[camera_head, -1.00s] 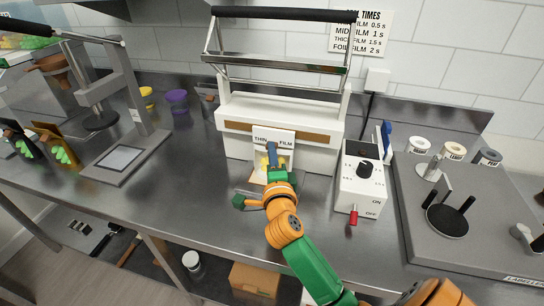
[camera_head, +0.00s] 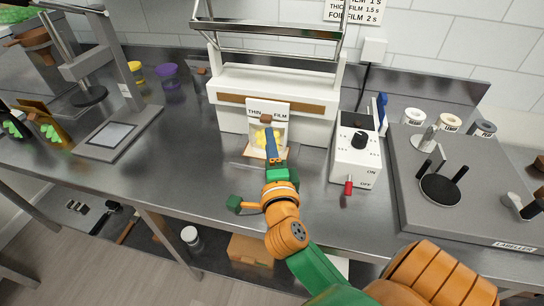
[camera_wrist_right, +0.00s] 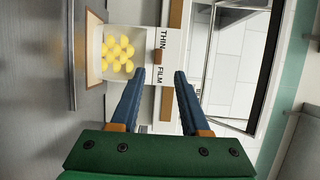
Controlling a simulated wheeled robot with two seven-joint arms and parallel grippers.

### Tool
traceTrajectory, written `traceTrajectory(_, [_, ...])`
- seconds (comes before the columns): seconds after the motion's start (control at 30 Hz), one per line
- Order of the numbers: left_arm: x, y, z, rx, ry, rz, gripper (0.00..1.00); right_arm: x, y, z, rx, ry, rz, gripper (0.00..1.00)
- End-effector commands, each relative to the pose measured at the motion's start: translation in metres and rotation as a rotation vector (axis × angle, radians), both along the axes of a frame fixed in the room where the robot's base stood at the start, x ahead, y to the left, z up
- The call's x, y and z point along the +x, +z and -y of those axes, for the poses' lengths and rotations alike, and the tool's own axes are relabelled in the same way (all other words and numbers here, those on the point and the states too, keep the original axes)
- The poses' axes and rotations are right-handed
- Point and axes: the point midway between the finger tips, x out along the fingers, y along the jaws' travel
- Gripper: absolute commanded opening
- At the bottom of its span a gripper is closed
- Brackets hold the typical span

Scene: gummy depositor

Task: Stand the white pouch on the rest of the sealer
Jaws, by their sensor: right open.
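The white pouch (camera_head: 282,112), printed THIN FILM and with yellow gummies in its window, stands upright at the front of the white sealer (camera_head: 232,122). Its base is at the small rest (camera_head: 257,153) with a tan edge; my gripper hides part of the contact. My right gripper (camera_head: 267,122) is in front of the pouch. In the right wrist view its fingers (camera_wrist_right: 160,76) are apart with nothing between them, and the pouch (camera_wrist_right: 110,72) lies beyond the fingertips. My left gripper is not in view.
The sealer's control box (camera_head: 355,150) with a red switch stands to its right, beside the labeller (camera_head: 420,225). A press (camera_head: 115,130) and brown pouches (camera_head: 45,125) are on the left. Purple and yellow cups (camera_head: 168,75) stand behind.

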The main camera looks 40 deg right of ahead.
Motion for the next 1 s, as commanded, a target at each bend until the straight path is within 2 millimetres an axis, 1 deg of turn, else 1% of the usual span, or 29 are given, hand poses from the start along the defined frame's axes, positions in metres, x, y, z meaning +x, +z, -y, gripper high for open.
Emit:
traceTrajectory(0.03, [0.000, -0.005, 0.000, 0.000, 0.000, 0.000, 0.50, -0.011, -0.004, -0.006, 0.002, 0.002, -0.002, 0.46])
traceTrajectory(0.1, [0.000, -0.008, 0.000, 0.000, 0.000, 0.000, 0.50, -0.024, -0.003, -0.013, 0.004, 0.001, -0.001, 0.46])
traceTrajectory(0.23, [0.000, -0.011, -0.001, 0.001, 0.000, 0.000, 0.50, -0.038, -0.002, -0.021, 0.000, 0.001, -0.001, 0.46])
traceTrajectory(0.33, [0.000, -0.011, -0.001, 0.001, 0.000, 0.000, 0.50, -0.042, 0.000, -0.023, 0.000, -0.001, 0.000, 0.46])
traceTrajectory(0.7, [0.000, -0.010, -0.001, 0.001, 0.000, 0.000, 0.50, -0.041, 0.001, -0.023, -0.004, 0.000, 0.003, 0.46])
traceTrajectory(0.73, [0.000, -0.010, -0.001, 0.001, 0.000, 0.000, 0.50, -0.041, 0.004, -0.023, -0.014, 0.004, 0.014, 0.46])
traceTrajectory(0.77, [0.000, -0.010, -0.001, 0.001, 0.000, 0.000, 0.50, -0.041, 0.011, -0.024, -0.040, 0.013, 0.040, 0.46])
traceTrajectory(0.8, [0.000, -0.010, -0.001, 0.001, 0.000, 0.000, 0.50, -0.040, 0.026, -0.029, -0.100, 0.037, 0.097, 0.46])
traceTrajectory(0.83, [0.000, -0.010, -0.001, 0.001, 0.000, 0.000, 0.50, -0.040, 0.042, -0.036, -0.169, 0.069, 0.156, 0.46])
traceTrajectory(0.87, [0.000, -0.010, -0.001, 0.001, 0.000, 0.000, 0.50, -0.041, 0.060, -0.048, -0.261, 0.116, 0.221, 0.46])
traceTrajectory(0.9, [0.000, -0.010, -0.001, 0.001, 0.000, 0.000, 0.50, -0.043, 0.080, -0.073, -0.411, 0.208, 0.300, 0.46])
traceTrajectory(0.93, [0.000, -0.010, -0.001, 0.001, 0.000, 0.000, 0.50, -0.046, 0.090, -0.099, -0.535, 0.302, 0.343, 0.46])
traceTrajectory(0.97, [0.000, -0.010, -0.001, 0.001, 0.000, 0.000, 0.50, -0.049, 0.091, -0.127, -0.664, 0.408, 0.363, 0.46])
traceTrajectory(1.0, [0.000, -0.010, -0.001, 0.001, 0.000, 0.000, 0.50, -0.053, 0.078, -0.164, -0.831, 0.564, 0.347, 0.46])
